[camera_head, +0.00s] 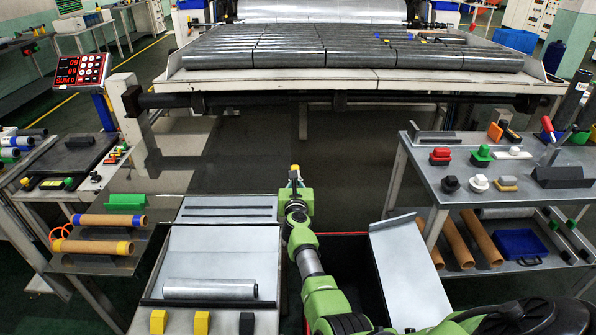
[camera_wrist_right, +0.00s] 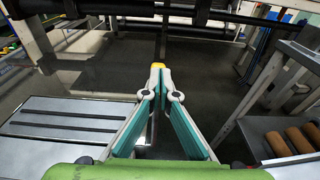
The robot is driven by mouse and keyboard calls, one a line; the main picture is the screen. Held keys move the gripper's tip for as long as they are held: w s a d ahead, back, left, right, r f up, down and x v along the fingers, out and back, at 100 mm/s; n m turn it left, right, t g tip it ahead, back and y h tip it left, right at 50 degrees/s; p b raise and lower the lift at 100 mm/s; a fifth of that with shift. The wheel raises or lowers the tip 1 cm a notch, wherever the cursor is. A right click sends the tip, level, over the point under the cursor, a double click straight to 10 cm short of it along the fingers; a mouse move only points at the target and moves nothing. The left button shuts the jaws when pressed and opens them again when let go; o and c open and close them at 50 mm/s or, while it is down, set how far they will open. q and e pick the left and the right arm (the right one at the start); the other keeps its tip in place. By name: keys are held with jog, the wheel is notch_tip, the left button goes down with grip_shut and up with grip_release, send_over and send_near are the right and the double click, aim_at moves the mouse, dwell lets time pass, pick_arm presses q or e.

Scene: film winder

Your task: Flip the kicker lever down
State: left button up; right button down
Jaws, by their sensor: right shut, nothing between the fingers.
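My right gripper (camera_head: 294,176) is at the end of the green arm, pointing away from me toward the film winder (camera_head: 350,82). It is over the gap beyond the grey workbench (camera_head: 162,262) and apart from the winder. In the right wrist view its fingers (camera_wrist_right: 157,72) meet at the tips with nothing between them. The winder's long dark bar (camera_head: 330,98) runs across its front; it also shows at the top of the right wrist view (camera_wrist_right: 180,12). I cannot single out the kicker lever in either view. My left gripper is not in view.
A grey roll (camera_head: 210,289) lies on the workbench. A shelf table (camera_head: 485,180) with several coloured knobs stands on the right, cardboard tubes (camera_head: 456,243) below. A red display panel (camera_head: 80,70) stands left of the winder. The dark floor (camera_head: 330,150) before the winder is clear.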

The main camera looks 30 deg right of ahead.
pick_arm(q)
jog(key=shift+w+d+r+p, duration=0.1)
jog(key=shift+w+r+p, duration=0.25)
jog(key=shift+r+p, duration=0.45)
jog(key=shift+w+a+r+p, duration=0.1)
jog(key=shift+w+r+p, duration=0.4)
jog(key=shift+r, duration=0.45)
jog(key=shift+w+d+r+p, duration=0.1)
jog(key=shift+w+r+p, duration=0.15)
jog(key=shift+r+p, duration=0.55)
pick_arm(e)
jog(key=v, duration=0.6)
jog(key=shift+s+a+r, duration=0.2)
jog(key=shift+a+r, duration=0.05)
jog(key=shift+r, duration=0.1)
